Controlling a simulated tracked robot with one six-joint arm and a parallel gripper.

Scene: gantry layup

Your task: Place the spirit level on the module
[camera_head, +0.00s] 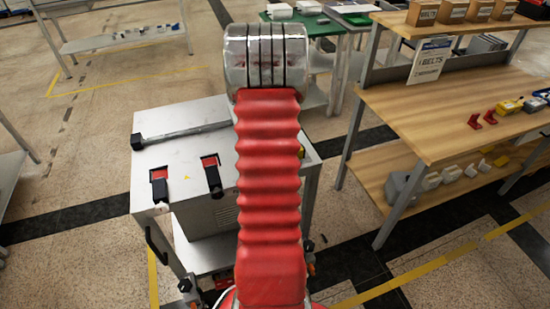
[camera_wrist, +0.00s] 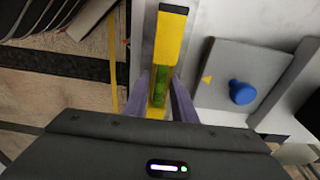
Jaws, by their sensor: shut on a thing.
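In the wrist view a yellow spirit level (camera_wrist: 172,35) with a green vial sits between the two grey-purple fingers of my gripper (camera_wrist: 162,90). The fingers are shut on it, and it points away from my palm. A pale surface lies below and to the right of it. On that surface is a grey plate (camera_wrist: 218,85) with a small yellow arrow and a blue knob (camera_wrist: 242,92). I cannot tell for sure whether this plate is the module. In the head view my red arm hides the gripper and the level.
In the head view a pale metal cart (camera_head: 165,125) with black and red fittings stands behind my arm. A wooden workbench (camera_head: 430,110) with bins and small parts is at right. A green-topped table (camera_head: 315,28) stands behind. Open floor with yellow lines lies at left.

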